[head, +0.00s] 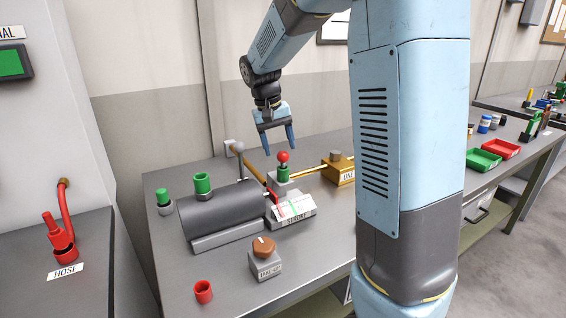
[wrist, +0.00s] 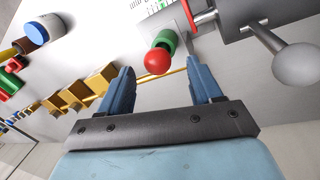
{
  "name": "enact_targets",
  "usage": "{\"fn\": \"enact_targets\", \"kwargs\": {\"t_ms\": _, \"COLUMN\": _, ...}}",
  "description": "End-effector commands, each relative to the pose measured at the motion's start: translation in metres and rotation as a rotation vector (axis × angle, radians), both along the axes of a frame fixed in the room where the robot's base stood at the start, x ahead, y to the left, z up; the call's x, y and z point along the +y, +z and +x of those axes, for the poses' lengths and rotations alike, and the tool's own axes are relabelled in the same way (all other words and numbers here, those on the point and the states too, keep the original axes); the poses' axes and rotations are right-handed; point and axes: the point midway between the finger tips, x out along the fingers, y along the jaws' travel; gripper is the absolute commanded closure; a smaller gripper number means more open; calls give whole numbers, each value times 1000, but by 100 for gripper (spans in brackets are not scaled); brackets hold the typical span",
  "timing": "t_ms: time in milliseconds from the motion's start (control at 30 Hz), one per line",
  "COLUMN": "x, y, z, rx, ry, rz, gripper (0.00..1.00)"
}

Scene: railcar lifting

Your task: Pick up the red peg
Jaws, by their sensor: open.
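A red ball-topped peg (head: 282,157) stands upright in a green collar on a grey block near the middle of the bench. It also shows in the wrist view (wrist: 158,61), red ball toward the camera, between the finger lines. My gripper (head: 280,151) is open and empty, fingers pointing down. In the head view its fingertips are just above the red ball; in the wrist view my gripper (wrist: 160,72) has one finger to each side of it. I cannot tell the exact gap in depth.
A grey cylinder (head: 225,212) with a ball-ended lever (head: 241,155) stands close on the left. A white labelled block (head: 292,210), a brown-topped knob (head: 264,246) and a red cup (head: 203,291) are nearer the front. A brass block (head: 340,166) with a yellow rod lies right.

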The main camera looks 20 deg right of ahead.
Motion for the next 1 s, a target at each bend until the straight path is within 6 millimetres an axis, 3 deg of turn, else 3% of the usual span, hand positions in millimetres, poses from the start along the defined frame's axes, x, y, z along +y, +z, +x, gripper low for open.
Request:
{"fn": "enact_targets", "kwargs": {"t_ms": 300, "x": -11, "y": -39, "z": 2, "rx": 3, "ry": -1, "rz": -1, "gripper": 36}}
{"fn": "enact_targets", "kwargs": {"t_ms": 633, "x": -13, "y": -44, "z": 2, "rx": 1, "ry": -1, "rz": 0, "gripper": 36}}
{"fn": "enact_targets", "kwargs": {"t_ms": 1000, "x": -13, "y": -44, "z": 2, "rx": 2, "ry": -2, "rz": 0, "gripper": 71}}
